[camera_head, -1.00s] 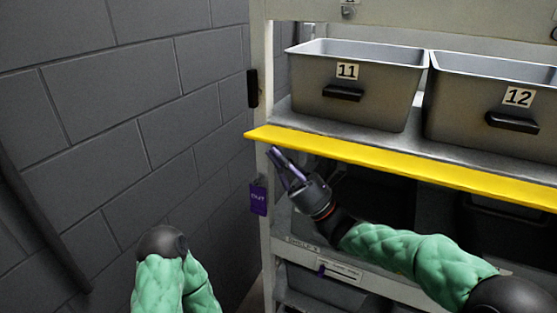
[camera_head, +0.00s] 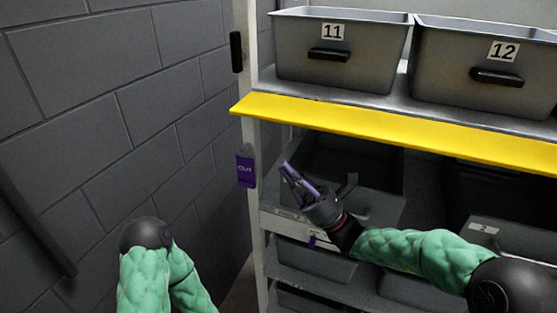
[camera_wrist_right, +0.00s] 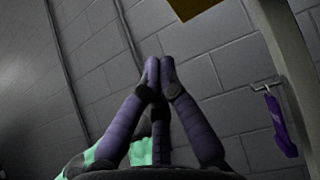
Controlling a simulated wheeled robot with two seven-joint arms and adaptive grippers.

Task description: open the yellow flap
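The yellow flap (camera_head: 390,132) is a long strip along the front edge of the shelf under the bins. It juts out from the shelf. A corner of yellow (camera_wrist_right: 195,8) also shows at the top of the right wrist view. My right gripper (camera_head: 287,168) is below the flap's left part and apart from it, its purple fingers pointing up and left. In the right wrist view its fingertips (camera_wrist_right: 159,64) are together with nothing visible between them. My left arm shows at the lower left, but its gripper is out of view.
Grey bins 11 (camera_head: 345,50) and 12 (camera_head: 485,70) stand on the shelf above the flap. A purple tag (camera_head: 246,171) hangs by the left post. Dark bins (camera_head: 350,165) sit below. A block wall (camera_head: 90,110) closes off the left.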

